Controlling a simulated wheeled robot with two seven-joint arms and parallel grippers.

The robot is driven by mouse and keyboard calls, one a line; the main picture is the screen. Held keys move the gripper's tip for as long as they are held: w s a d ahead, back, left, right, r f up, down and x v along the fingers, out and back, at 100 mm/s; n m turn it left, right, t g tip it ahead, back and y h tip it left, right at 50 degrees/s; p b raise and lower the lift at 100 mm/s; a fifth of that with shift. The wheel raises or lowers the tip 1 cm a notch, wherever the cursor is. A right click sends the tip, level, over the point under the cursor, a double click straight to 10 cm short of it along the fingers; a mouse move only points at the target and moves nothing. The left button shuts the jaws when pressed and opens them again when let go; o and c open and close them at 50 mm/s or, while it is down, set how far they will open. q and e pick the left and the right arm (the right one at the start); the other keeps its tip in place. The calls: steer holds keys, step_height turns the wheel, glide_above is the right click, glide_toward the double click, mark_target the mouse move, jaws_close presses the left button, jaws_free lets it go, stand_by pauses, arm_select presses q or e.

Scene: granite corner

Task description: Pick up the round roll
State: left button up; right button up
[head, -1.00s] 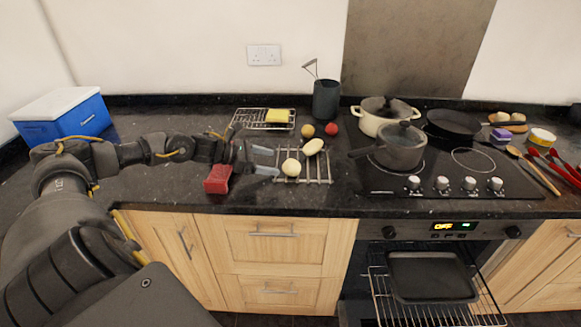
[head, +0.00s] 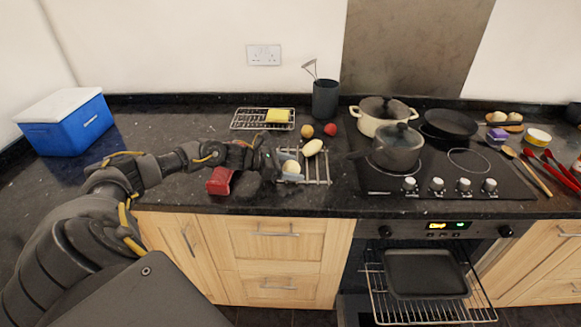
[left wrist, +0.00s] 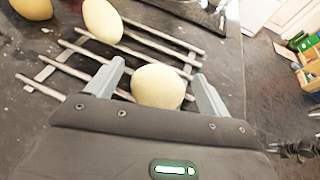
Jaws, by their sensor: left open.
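The round roll (head: 290,165) is pale and sits on the small wire rack (head: 318,180) near the counter's front edge. A longer pale roll (head: 313,147) lies behind it on the same rack. My left gripper (head: 284,168) is open at the round roll, reaching in from the left. In the left wrist view, the round roll (left wrist: 158,87) lies between the two spread fingers (left wrist: 158,68), with a gap showing on each side. The longer roll (left wrist: 102,20) is beyond the left finger. My right gripper is not in view.
A red block (head: 220,181) lies beneath my left forearm. A yellow sponge (head: 277,115) rests on another rack behind. A yellowish round item (head: 307,131) and a red one (head: 330,129) are behind the rolls. A grey saucepan (head: 397,150) stands on the hob to the right.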

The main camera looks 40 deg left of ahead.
arm_select(q)
steer(key=c, duration=1)
steer(key=shift+c, duration=0.2)
steer(key=shift+r, duration=0.1)
